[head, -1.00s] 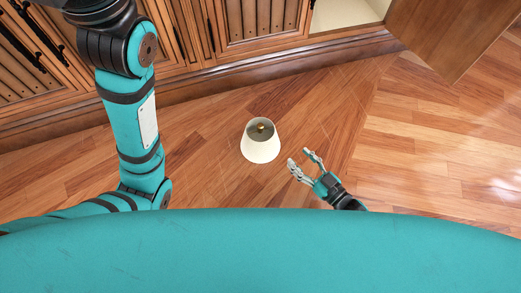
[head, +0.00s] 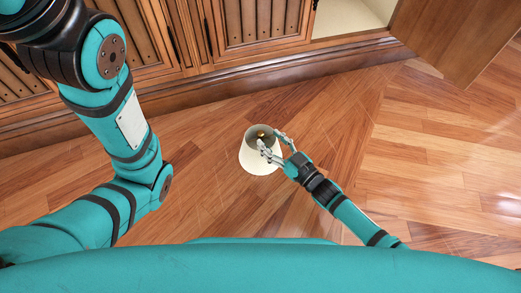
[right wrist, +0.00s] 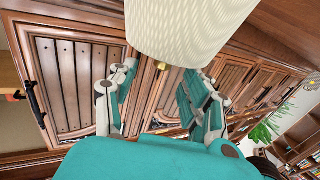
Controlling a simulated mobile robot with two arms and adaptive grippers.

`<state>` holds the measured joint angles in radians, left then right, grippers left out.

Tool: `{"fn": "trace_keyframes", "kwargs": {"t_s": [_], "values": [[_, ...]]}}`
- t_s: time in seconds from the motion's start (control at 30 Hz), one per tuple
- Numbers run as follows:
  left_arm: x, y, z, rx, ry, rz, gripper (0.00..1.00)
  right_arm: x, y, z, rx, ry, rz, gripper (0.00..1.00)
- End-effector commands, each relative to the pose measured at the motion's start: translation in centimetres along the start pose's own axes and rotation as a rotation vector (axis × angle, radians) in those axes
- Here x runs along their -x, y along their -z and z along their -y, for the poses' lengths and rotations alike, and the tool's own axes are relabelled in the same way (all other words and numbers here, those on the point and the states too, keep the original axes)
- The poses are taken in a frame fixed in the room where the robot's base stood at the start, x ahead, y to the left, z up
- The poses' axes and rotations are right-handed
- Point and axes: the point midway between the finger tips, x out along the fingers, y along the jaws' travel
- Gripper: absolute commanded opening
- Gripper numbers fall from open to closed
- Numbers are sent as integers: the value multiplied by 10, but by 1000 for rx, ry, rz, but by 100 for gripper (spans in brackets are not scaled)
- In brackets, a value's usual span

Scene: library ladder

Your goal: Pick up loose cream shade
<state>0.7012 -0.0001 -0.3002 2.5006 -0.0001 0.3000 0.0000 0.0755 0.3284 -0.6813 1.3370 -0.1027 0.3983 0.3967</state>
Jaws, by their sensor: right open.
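The cream shade (head: 259,160) stands on the wood floor in front of the cabinets, wide end down, with its narrow open top facing up. It also fills the upper middle of the right wrist view (right wrist: 190,28). My right gripper (head: 272,143) is open, its fingertips at the shade's upper right side in the head view. In the right wrist view its two fingers (right wrist: 160,85) are spread apart, with the shade just beyond the tips. I cannot tell whether a finger touches the shade. My left arm shows at the left, but its gripper is not visible.
Wooden cabinets (head: 260,22) with a base ledge (head: 220,90) run behind the shade. A cabinet door (head: 447,40) stands open at the upper right, beside a pale open compartment (head: 350,15). The floor (head: 430,150) to the right is clear. A green plant (right wrist: 265,130) shows in the right wrist view.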

Motion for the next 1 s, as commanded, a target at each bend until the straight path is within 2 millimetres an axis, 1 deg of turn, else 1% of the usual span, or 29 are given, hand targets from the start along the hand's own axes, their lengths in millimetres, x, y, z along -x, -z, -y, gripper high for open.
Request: {"fn": "trace_keyframes", "kwargs": {"t_s": [0.03, 0.1, 0.23, 0.3, 0.4, 0.6, 0.63, 1.0], "values": [[10, 3, -2, 0, 0, 0, 40, -6, -4, 1, 0, 2, -5, 49], [20, 7, -4, 0, 0, 0, 40, -16, -5, 2, 0, 1, -6, 49], [34, 12, -7, 0, -1, 0, 40, -34, -4, 3, 2, 1, -6, 49], [38, 13, -8, 0, -1, 0, 40, -42, -4, 3, 1, 1, -3, 49], [39, 14, -8, 0, -1, 0, 40, -47, -1, 3, 1, 1, -2, 49], [38, 13, -8, 0, -1, 0, 40, -48, 0, 3, 0, 0, -1, 49], [38, 13, -8, 0, -1, 0, 40, -48, 0, 3, 0, 0, -1, 48], [38, 13, -8, 0, -1, 1, 40, -47, 0, 3, 0, 0, -1, 0]]}}
